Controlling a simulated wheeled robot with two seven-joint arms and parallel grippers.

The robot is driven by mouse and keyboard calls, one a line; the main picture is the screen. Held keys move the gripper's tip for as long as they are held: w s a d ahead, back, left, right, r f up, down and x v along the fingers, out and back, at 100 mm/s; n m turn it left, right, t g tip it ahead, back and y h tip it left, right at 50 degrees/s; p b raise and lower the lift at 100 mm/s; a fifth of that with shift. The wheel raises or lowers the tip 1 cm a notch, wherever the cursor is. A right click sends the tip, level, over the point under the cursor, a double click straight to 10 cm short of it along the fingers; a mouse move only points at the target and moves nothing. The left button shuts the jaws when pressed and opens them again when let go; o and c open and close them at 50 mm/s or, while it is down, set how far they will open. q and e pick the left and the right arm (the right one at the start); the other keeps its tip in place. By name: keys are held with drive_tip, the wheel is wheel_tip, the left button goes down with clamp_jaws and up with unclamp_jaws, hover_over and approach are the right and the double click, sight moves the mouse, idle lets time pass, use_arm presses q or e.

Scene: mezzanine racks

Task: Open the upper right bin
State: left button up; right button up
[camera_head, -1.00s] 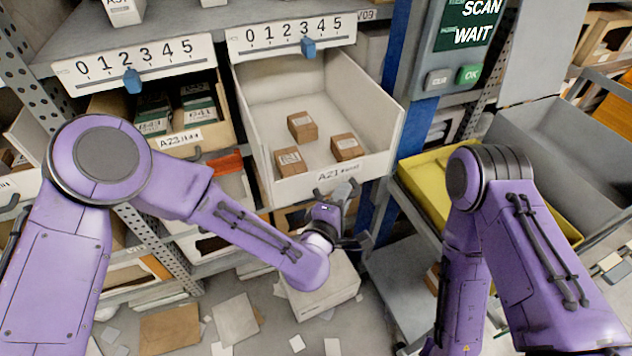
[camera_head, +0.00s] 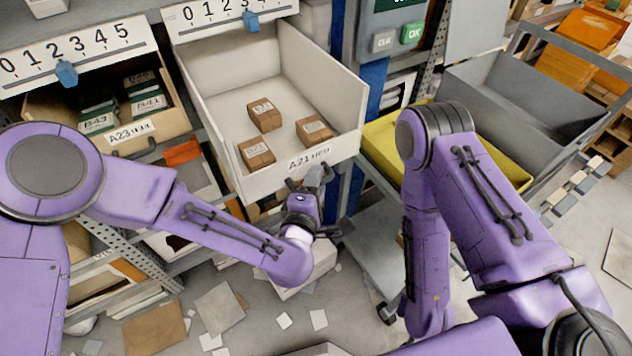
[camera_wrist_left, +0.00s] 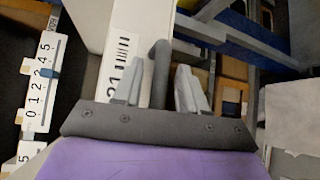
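The upper right bin (camera_head: 240,183), a white bin labelled A21, is pulled far out of the rack in the head view. Three small brown boxes (camera_head: 264,115) lie inside it. My left gripper (camera_head: 312,178) is at the handle on the bin's front, below the label. In the left wrist view the dark handle (camera_wrist_left: 160,72) stands between the two grey fingers of my left gripper (camera_wrist_left: 161,88). The fingers look spread, with a gap beside the handle. My right arm shows at the right of the head view; its gripper is out of view.
Bin A23 (camera_head: 131,131) with green boxes is at the left. A yellow tray (camera_head: 383,146) and a grey bin (camera_head: 520,108) stand at the right. A blue post (camera_head: 370,88) rises beside the open bin. Cards and a white box (camera_head: 318,268) lie on the floor below.

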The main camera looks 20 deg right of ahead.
use_arm(q)
drive_tip(key=b+v, duration=0.2)
drive_tip(key=v, duration=0.8)
drive_tip(key=shift+s+a, duration=0.2)
